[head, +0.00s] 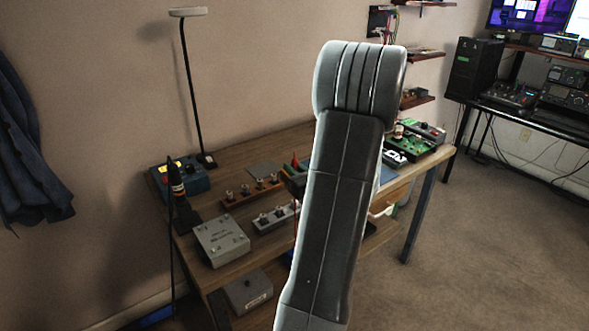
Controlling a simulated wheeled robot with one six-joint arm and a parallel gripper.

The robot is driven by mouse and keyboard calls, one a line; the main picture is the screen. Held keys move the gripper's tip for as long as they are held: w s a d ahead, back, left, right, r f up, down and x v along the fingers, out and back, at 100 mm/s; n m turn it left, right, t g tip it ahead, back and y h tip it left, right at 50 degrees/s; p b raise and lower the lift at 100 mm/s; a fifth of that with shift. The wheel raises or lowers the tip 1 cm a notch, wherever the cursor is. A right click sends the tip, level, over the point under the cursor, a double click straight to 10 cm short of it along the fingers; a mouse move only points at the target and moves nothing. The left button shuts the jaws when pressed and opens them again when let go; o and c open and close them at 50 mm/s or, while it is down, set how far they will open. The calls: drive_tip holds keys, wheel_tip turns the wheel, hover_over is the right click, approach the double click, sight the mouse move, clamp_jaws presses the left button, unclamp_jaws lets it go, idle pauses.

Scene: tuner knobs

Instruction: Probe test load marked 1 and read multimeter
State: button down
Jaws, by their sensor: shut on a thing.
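A blue box with a lit yellow display (181,175), which looks like the multimeter, stands at the back left of the wooden bench. A wooden strip with several small upright posts (252,191) lies mid-bench. A grey strip with several dark knobs or terminals (276,217) lies in front of it. I cannot read a mark 1 on either, so I cannot tell which is the test load. My own arm rises through the middle of the head view and hides part of the bench. My gripper is not visible, and neither is anything held in it.
A grey metal box (221,241) sits at the bench's front left, with another box (249,291) below. A lamp (190,85) stands at the back. A dark upright rod (172,230) rises at the left. A green circuit board (405,146) lies at the right end.

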sight(295, 160)
drive_tip(key=shift+f, duration=0.15)
idle(0.5)
drive_tip(key=shift+r+p, duration=1.55)
drive_tip(key=shift+r, duration=1.05)
drive_tip(key=shift+f, duration=0.1)
idle(0.5)
